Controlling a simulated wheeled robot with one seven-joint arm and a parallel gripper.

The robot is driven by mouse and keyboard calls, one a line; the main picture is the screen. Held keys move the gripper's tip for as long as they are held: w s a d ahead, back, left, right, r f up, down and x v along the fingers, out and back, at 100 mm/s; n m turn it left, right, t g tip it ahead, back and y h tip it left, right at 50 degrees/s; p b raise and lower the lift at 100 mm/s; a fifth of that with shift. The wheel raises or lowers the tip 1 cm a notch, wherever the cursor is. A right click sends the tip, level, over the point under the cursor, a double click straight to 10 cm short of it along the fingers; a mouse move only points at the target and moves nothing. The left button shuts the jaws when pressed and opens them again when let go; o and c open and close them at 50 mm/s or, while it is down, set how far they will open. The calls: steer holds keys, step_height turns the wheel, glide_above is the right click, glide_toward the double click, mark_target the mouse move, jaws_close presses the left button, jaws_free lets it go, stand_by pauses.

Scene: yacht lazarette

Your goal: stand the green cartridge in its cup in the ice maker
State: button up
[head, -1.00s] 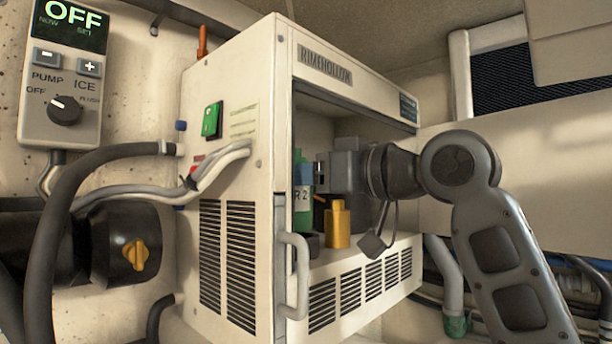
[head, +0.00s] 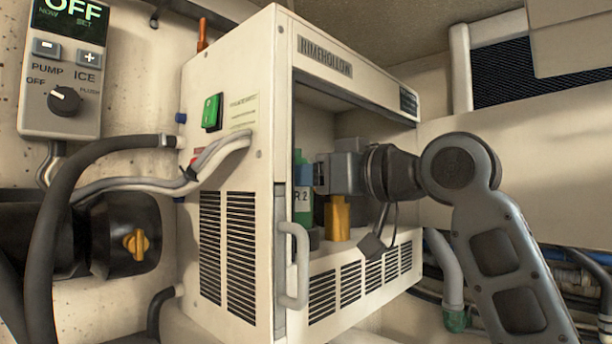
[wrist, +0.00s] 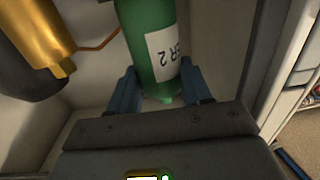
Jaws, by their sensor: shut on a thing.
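The green cartridge (head: 302,207) with a white label is inside the open front of the ice maker (head: 236,120), near its left side. My gripper (head: 306,174) is shut on it, reaching in from the right. In the wrist view the cartridge (wrist: 143,38) sits between the two blue fingers of my gripper (wrist: 158,86), its label upside down in that picture. The cartridge looks upright in the head view. A low dark green shape (head: 315,239) shows at its foot, perhaps its cup. I cannot tell whether the cartridge is inside it.
A yellow-gold cylinder (head: 338,220) stands just right of the cartridge, close under my gripper; it also shows in the wrist view (wrist: 38,32). The door handle (head: 294,265) and left frame edge are close by. Hoses (head: 62,205) and a control panel (head: 62,90) are at left.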

steer(key=shift+f+b, duration=0.65)
steer(key=shift+f, duration=0.45)
stand_by(0.6)
steer(key=o, duration=1.1)
steer(key=shift+b+v, duration=0.9)
steer(key=shift+v, duration=3)
steer(key=shift+s+a+p+v, duration=0.1)
steer(key=shift+s+p+v, duration=0.05)
steer(key=shift+v, duration=2.85)
steer(key=shift+s+a+p+v, duration=0.1)
steer(key=shift+a+p+v, duration=0.05)
steer(key=shift+v, duration=2.8)
